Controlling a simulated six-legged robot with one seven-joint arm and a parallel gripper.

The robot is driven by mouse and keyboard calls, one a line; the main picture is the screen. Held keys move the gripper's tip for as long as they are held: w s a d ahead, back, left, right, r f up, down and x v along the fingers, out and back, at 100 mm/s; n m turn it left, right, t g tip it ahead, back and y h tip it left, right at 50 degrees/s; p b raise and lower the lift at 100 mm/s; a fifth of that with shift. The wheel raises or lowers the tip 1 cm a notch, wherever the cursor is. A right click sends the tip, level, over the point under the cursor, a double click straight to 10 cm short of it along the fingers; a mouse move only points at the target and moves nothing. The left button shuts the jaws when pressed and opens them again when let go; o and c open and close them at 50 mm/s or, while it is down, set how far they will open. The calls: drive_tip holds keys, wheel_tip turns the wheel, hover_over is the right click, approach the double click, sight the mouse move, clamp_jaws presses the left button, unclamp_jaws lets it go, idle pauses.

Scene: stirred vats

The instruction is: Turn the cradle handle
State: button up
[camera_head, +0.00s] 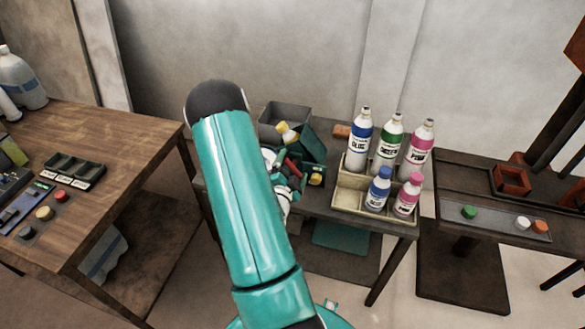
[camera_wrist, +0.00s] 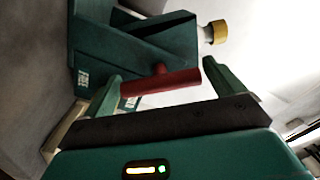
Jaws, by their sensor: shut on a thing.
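The cradle is a dark green box-like holder (camera_head: 313,144) on the middle table, and it fills the upper part of the wrist view (camera_wrist: 138,42). Its handle is a red bar (camera_wrist: 160,82) on the cradle's near side; a small part of the handle shows in the head view (camera_head: 292,168). My gripper (camera_wrist: 162,72) has one teal finger at each end of the red bar and is shut on it. In the head view my teal arm hides most of my gripper and part of the cradle. A white bottle with a yellow cap (camera_wrist: 215,32) sticks out at the cradle.
A grey bin (camera_head: 284,115) stands behind the cradle. To the right, a beige crate (camera_head: 376,216) holds several bottles with blue, green and pink labels. A wooden table (camera_head: 110,130) stands at left, and a dark table with coloured caps (camera_head: 450,185) at right.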

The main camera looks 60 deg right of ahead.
drive_tip(key=m, duration=0.4)
drive_tip(key=shift+m, duration=0.3)
drive_tip(key=shift+w+m, duration=0.1)
drive_tip(key=shift+m, duration=1.4)
drive_tip(key=o, duration=0.6)
drive_tip(key=shift+d, duration=0.1)
drive_tip(key=shift+a, duration=0.3)
